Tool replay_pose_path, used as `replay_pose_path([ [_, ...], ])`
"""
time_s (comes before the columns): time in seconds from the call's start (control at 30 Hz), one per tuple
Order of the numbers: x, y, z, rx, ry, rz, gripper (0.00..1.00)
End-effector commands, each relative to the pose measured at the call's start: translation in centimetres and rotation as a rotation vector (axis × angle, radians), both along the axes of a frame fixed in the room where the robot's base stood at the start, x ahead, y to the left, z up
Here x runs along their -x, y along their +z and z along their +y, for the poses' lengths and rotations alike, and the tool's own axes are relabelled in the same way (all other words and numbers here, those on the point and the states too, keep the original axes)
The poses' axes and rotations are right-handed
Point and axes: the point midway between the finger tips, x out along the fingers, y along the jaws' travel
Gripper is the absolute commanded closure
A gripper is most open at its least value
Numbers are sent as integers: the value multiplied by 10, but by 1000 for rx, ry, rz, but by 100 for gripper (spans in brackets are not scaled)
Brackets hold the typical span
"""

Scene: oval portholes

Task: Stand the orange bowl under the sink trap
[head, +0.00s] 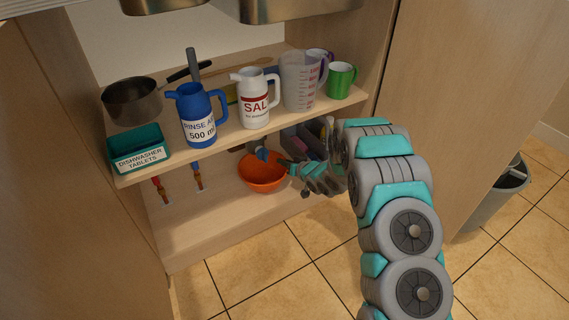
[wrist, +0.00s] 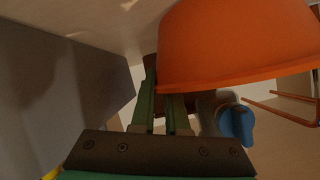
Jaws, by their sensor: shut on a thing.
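The orange bowl (head: 262,176) is in the lower part of the cabinet, below the shelf. My gripper (head: 292,169) reaches in from the right and is shut on the bowl's rim. In the wrist view the bowl (wrist: 235,45) fills the upper right, and the gripper's green fingers (wrist: 163,98) meet at its edge. A grey pipe with a blue part (head: 262,153), which looks like the sink trap, shows just above and behind the bowl. It also shows in the wrist view (wrist: 236,122), partly hidden. I cannot tell whether the bowl touches the cabinet floor.
The shelf (head: 230,133) above holds a blue rinse jug (head: 197,113), a white salt jug (head: 254,98), a measuring jug (head: 300,80), a green mug (head: 342,80), a pan and a teal tablet box. A grey caddy (head: 303,140) stands behind my gripper.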

Motion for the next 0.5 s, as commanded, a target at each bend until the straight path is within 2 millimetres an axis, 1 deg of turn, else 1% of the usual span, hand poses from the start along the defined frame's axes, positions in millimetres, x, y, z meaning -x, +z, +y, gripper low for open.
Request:
replay_pose_path([
  [0.3,0,-2,0,1,-1,0,100],
  [0.33,0,-3,0,1,-1,0,87],
  [0.5,0,-2,0,1,-1,0,68],
])
